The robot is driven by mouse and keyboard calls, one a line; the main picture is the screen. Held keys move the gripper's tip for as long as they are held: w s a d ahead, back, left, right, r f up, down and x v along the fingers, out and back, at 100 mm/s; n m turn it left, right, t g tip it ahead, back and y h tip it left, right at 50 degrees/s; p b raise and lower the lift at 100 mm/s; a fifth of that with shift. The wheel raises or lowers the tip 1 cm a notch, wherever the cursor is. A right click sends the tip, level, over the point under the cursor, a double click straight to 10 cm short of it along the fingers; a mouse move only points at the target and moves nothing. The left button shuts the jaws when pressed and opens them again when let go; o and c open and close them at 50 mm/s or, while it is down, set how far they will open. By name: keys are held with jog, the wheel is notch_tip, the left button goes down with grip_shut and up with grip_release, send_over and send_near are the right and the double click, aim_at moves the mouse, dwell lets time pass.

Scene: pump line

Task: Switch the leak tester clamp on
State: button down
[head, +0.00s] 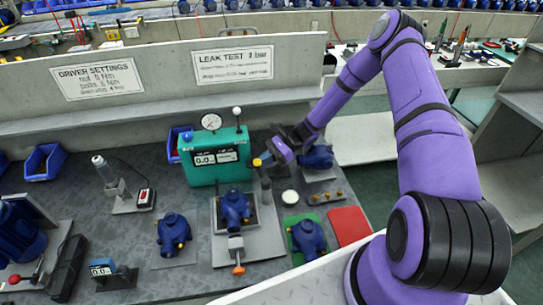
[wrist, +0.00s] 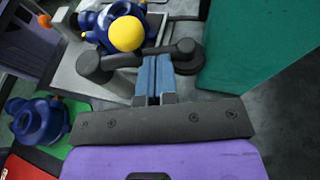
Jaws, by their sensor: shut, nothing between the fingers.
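The leak tester (head: 213,156) is a teal box with a round gauge on top and a display reading 0.0; its side shows in the wrist view (wrist: 255,45). In front of it, a blue pump (head: 235,206) sits in a grey fixture (head: 262,240). A dark post (head: 265,187) stands beside the pump, with a yellow ball (head: 257,162) near its top. The wrist view shows the yellow ball (wrist: 125,33) over the pump, beside a dark lever bar (wrist: 122,60). My gripper (wrist: 155,62) is shut and empty, its blue fingertips close to that bar; contact is unclear.
An orange-tipped handle (head: 238,269) sticks out at the fixture's front. Another pump (head: 307,237) stands on a green mat, beside a red mat (head: 349,225). A further pump (head: 173,232) stands left. A white-knobbed lever (head: 237,113) rises at the tester's right side.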

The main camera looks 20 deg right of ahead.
jog(key=shift+a, duration=0.2)
jog(key=shift+w+a+n+g, duration=0.1)
jog(key=shift+a+n+g, duration=0.6)
jog(key=shift+g, duration=0.2)
jog(key=shift+a, duration=0.95)
jog(key=v, duration=1)
jog(key=shift+w+d+r, duration=0.15)
jog(key=shift+d+r, duration=0.05)
jog(key=shift+d, duration=0.1)
